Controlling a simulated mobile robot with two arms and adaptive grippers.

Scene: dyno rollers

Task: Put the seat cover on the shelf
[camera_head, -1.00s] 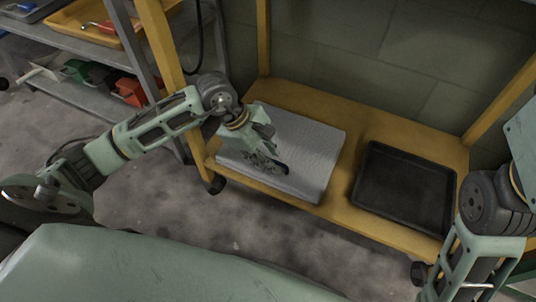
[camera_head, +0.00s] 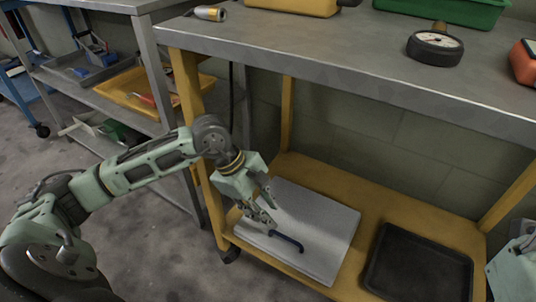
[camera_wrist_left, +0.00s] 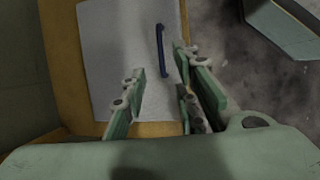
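The seat cover appears to be the flat pale grey padded piece (camera_head: 318,222) lying on the left part of the yellow lower shelf (camera_head: 372,203). A dark blue handle-like bar (camera_head: 286,242) lies on it near its front edge. My left gripper (camera_head: 268,207) is just above the cover, behind and left of the bar. In the left wrist view, the gripper (camera_wrist_left: 162,80) has its fingers apart with nothing between them. The cover (camera_wrist_left: 118,50) and blue bar (camera_wrist_left: 162,48) show beyond the fingers. The right gripper is not visible.
A black tray (camera_head: 418,265) occupies the right part of the lower shelf. The grey tabletop (camera_head: 345,52) above carries a round gauge (camera_head: 435,48), a green bin (camera_head: 445,8) and a metal cylinder (camera_head: 210,13). A yellow post (camera_head: 188,90) stands close behind my left arm.

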